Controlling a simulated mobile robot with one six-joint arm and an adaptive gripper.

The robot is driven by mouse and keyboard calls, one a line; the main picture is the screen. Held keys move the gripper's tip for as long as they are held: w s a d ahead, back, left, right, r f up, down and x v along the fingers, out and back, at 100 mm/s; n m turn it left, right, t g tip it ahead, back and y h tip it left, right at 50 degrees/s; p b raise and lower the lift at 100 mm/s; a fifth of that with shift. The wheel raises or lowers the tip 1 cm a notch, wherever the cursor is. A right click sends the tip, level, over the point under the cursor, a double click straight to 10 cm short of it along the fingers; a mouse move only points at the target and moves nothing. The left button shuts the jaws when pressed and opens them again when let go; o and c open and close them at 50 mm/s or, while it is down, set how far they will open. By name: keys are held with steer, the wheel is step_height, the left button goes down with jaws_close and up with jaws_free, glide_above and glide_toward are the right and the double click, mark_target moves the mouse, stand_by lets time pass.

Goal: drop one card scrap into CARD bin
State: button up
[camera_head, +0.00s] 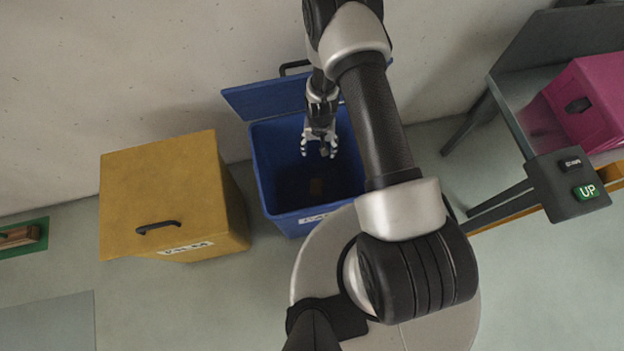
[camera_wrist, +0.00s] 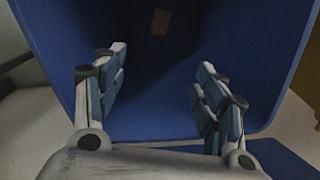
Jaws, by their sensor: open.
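A blue bin (camera_head: 282,184) stands open with its lid (camera_head: 262,98) swung back toward the wall. A white label (camera_head: 314,218) on its front is too small and cut off to read. A small brown card scrap (camera_head: 316,186) lies inside on the bin's floor; it also shows in the wrist view (camera_wrist: 160,22). My gripper (camera_head: 319,150) is over the bin's opening, pointing down. In the wrist view its fingers (camera_wrist: 160,78) are spread apart with nothing between them, and the blue bin walls (camera_wrist: 262,60) surround the view.
A closed yellow bin (camera_head: 165,190) with a black handle stands to the left. At the right are a dark bench (camera_head: 525,85) with a magenta box (camera_head: 590,100) and a dark control box with a green UP button (camera_head: 586,192). A green tray (camera_head: 22,238) sits far left.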

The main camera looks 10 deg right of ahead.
steer(key=shift+o, duration=0.2)
step_height(320, 180, up, 12)
stand_by(0.6)
stand_by(0.4)
